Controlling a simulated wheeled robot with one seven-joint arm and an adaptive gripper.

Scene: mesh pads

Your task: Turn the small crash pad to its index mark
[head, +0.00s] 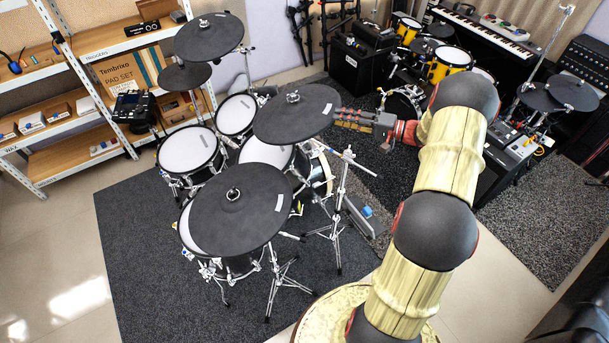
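Several black round cymbal pads stand over the near drum kit. The one at my gripper is the middle pad (287,122), which looks smaller than the front pad (225,215); I take it as the small crash pad. It has a wing-nut post at its centre and a small white mark near its right rim. My gripper (341,117) points left at that rim, its fingertips overlapping or very near the edge. Whether it touches the pad, and whether its fingers are parted or closed on the rim, is too small to tell. No separate index mark can be made out.
An upper pad (207,38) and a lower pad (183,77) stand at the back left. White mesh drums (188,148) and chrome stands (342,190) crowd below the pads. Wooden shelves (125,42) are at left. A yellow drum kit (441,58) is behind my arm.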

